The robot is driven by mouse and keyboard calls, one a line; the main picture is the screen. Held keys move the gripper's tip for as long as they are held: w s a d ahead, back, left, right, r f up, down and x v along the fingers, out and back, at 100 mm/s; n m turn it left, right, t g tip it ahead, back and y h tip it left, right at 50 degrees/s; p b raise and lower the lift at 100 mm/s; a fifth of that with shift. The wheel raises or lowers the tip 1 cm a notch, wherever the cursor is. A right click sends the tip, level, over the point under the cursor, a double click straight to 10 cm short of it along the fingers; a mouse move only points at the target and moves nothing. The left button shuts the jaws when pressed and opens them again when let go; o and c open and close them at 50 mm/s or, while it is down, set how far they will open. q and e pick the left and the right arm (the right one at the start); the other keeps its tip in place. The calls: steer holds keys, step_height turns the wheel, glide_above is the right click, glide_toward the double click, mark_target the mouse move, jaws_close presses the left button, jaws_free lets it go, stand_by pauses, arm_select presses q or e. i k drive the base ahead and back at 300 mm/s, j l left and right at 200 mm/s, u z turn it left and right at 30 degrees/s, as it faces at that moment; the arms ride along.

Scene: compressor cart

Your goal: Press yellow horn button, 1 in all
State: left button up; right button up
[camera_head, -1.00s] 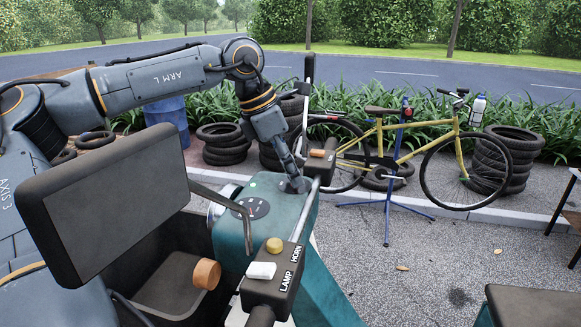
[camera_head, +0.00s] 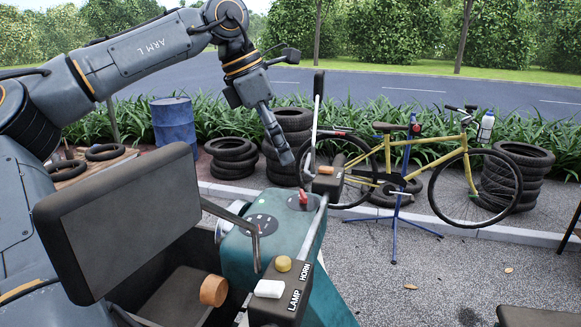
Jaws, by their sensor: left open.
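The round yellow horn button (camera_head: 283,264) sits on top of a black control box (camera_head: 292,283) at the lower middle, by the printed word HORN. It is uncovered and stands up from the box. A white lamp switch (camera_head: 269,288) is just in front of it, by the word LAMP. My left gripper (camera_head: 286,157) points down and is open and seems empty. It hangs above the far end of the teal console, well beyond and above the yellow button. Its fingers are small and partly merge in this view. My right gripper is not in view.
A dark panel (camera_head: 120,222) and an orange-brown knob (camera_head: 214,291) are to the left. A bent metal bar crosses near the box. A yellow bicycle (camera_head: 430,157) stands beyond.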

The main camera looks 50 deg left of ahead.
mark_target(282, 263)
steer(key=k, duration=1.95)
